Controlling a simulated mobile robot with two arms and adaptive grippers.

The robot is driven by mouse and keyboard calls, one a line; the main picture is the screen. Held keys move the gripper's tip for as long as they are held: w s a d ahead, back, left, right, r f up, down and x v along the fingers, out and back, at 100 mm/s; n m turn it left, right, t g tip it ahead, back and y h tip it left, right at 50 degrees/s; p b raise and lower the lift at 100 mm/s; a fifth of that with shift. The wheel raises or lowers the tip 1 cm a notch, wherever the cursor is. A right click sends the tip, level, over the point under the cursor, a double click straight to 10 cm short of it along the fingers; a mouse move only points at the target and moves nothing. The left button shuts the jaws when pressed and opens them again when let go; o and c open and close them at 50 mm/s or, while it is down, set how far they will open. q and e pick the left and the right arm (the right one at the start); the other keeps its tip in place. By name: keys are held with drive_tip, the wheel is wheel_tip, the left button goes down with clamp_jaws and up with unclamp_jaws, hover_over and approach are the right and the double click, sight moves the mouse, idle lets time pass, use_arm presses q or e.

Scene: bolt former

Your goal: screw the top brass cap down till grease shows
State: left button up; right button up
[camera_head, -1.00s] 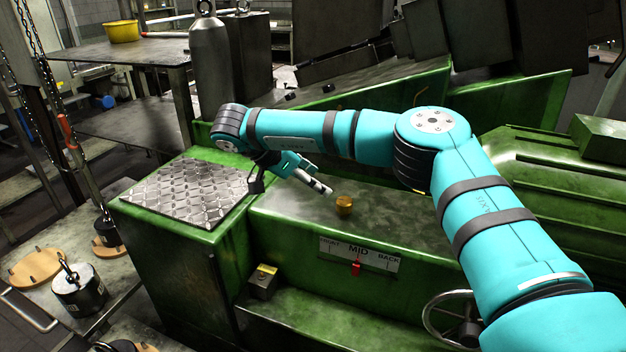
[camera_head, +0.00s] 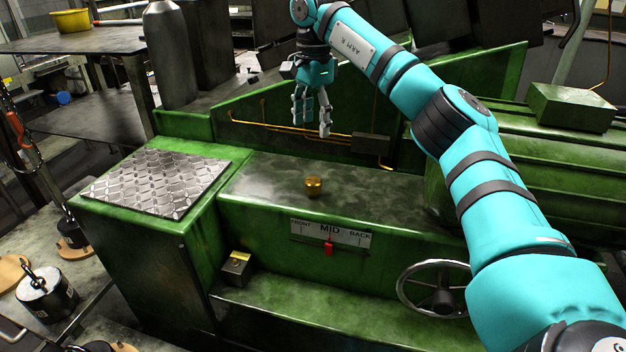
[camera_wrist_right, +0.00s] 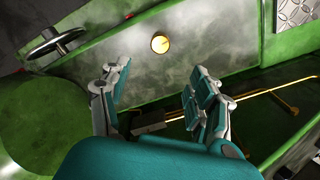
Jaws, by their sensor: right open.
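The brass cap (camera_head: 313,186) sits on top of the green machine's flat grey-green surface (camera_head: 375,200). It also shows from above as a small round gold disc in the right wrist view (camera_wrist_right: 160,44). My right gripper (camera_head: 311,128) hangs fingers down above and behind the cap, apart from it. Its fingers are spread and empty, and they also show in the right wrist view (camera_wrist_right: 158,95). No grease can be made out at this size. My left gripper is not in any view.
A label plate (camera_head: 330,232) with a red pointer at MID and a handwheel (camera_head: 436,289) are on the machine's front. A diamond-plate cover (camera_head: 157,180) lies left of the cap. Brass pipes (camera_head: 290,130) and a grey block (camera_head: 371,144) stand behind. The surface around the cap is clear.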

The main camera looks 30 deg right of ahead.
sight(313, 180)
wheel_tip(313, 180, down, 14)
drive_tip(key=p, duration=0.4)
drive_tip(key=shift+f, duration=0.75)
drive_tip(key=c, duration=1.1)
